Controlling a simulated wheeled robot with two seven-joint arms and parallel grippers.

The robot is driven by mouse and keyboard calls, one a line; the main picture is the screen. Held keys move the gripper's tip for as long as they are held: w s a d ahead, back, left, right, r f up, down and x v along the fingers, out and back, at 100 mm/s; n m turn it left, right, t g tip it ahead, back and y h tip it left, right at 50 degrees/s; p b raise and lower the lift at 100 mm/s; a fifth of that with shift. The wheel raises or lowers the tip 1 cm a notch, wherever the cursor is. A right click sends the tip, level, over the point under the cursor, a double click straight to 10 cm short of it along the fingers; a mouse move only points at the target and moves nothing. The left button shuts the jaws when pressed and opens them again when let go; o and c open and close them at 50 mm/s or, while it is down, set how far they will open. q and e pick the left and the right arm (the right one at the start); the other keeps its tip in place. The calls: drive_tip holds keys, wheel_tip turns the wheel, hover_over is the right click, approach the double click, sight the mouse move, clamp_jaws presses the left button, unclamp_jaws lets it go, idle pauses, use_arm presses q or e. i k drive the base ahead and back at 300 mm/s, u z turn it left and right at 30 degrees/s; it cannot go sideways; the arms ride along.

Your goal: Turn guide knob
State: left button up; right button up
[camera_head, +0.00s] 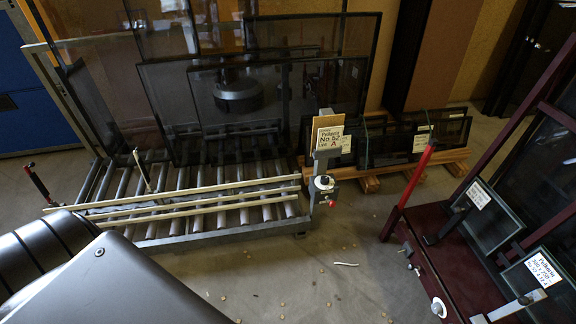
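A roller frame (200,238) with grey rollers and pale rails stands left of centre, with dark glass panes leaning over it. At its front right corner a post carries a round white knob (323,183). A small red piece (332,203) sits just below that knob. A red-handled lever (36,182) stands at the frame's left end. Another white knob (438,308) is on the dark red rack at the right. I cannot tell which one is the guide knob. Neither of my grippers is in view; a grey part of my own body fills the lower left.
The dark red rack (420,245) with a red post (420,178) and labelled panes takes up the right side. Wooden pallets (455,156) with panes stand behind. The floor (340,280) between frame and rack is open, with small scattered bits and a white strip (345,264).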

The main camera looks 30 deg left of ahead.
sight(325, 180)
drive_tip(key=u, duration=0.4)
drive_tip(key=i, duration=1.45)
drive_tip(key=z, duration=0.1)
